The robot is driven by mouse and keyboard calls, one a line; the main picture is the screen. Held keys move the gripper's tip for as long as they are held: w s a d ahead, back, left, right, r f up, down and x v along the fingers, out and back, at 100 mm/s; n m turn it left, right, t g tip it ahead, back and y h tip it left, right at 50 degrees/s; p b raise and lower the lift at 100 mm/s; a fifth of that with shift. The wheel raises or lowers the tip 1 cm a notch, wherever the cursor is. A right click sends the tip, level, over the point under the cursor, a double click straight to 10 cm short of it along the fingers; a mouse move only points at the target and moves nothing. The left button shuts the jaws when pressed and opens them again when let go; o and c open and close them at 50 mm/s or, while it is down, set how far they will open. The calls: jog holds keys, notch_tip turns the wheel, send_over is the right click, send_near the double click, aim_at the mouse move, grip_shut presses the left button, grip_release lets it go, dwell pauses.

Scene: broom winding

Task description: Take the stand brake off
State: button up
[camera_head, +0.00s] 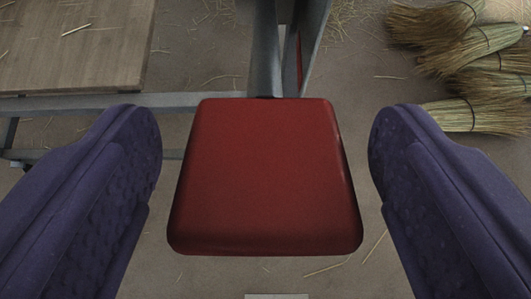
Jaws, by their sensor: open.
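A red block-shaped handle or pedal (266,180), likely the stand brake's, fills the middle of the view. A grey metal bar (265,60) meets its far edge. My gripper (264,165) is open, with one purple finger on each side of the red part. A gap shows between each finger and the red part, so neither finger touches it in this view. Whether the brake is on or off cannot be told from this view.
Grey frame bars (100,103) run to the left, beneath a wooden board (75,45) at the upper left. Several straw broom heads (470,60) lie at the upper right. The floor (370,80) has loose straw on it.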

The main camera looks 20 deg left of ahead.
jog(key=p+v, duration=0.1)
jog(key=v, duration=0.5)
jog(key=shift+r, duration=0.2)
jog(key=shift+s+d, duration=0.1)
jog(key=w+d+r, duration=0.1)
jog(key=w+r, duration=0.1)
jog(key=r, duration=0.3)
jog(key=w+d+r+t, duration=0.1)
jog(key=w+r, duration=0.2)
jog(key=r, duration=0.3)
jog(key=w+d+r, duration=0.1)
jog(key=w+r, duration=0.1)
jog(key=r, duration=0.3)
jog(key=d+r+m+t+h+b, duration=0.1)
jog(key=d+r, duration=0.2)
jog(key=r, duration=0.8)
jog(key=d+r+m+t+b, duration=0.1)
jog(key=d+r, duration=0.2)
jog(key=r, duration=0.8)
jog(key=s+d+r+t+h, duration=0.1)
jog(key=s+d+r, duration=0.3)
jog(key=s+r, duration=0.6)
jog(key=s+d+r+m+t+h+b, duration=0.1)
jog(key=s+d+r, duration=0.4)
jog(key=s+r, duration=0.6)
notch_tip(320, 180, up, 7)
jog(key=shift+s+r, duration=0.1)
jog(key=shift+s, duration=0.15)
